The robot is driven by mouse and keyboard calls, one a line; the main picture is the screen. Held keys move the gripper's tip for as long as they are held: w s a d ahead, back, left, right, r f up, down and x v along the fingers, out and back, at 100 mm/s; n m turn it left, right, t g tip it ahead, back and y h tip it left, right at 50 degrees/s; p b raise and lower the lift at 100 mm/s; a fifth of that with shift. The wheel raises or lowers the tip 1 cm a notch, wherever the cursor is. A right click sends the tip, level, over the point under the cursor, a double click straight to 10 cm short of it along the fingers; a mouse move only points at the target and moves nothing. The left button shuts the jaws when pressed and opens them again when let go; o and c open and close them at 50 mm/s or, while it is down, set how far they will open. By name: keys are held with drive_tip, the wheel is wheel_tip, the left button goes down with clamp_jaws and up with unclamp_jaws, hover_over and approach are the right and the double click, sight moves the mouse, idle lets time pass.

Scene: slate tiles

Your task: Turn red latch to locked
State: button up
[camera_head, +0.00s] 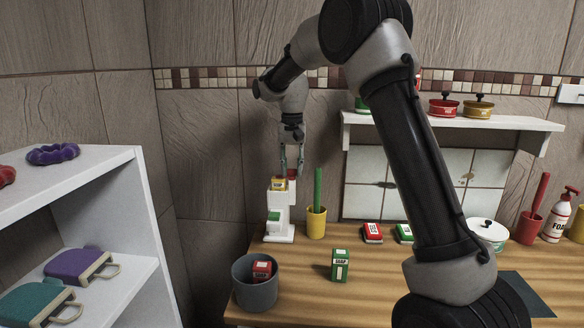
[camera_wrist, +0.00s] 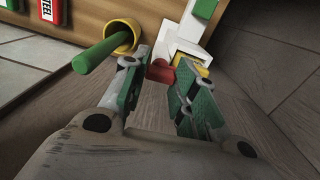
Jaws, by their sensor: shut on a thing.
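The red latch (camera_head: 293,173) is at the top of a white stand (camera_head: 279,210), beside a yellow labelled block (camera_head: 278,184). In the wrist view the red latch (camera_wrist: 160,71) shows between the fingertips, partly covered by them. My gripper (camera_head: 291,164) points down from above and is shut on the latch; its two green-padded fingers also show in the wrist view (camera_wrist: 157,78). A green panel (camera_head: 274,217) is lower on the stand. The latch's exact angle is hard to tell.
A yellow cup (camera_head: 316,224) with a green stick (camera_head: 318,188) stands close to the right of the stand. A grey bin (camera_head: 255,288) holding a red box (camera_head: 262,271) and a green soap box (camera_head: 340,266) are in front. A white shelf (camera_head: 545,125) hangs at the right.

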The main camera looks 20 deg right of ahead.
drive_tip(key=shift+r+m, duration=0.1)
drive_tip(key=shift+m, duration=0.3)
drive_tip(key=o, duration=1)
wheel_tip(320, 180, up, 12)
drive_tip(key=shift+w, duration=0.1)
idle(0.3)
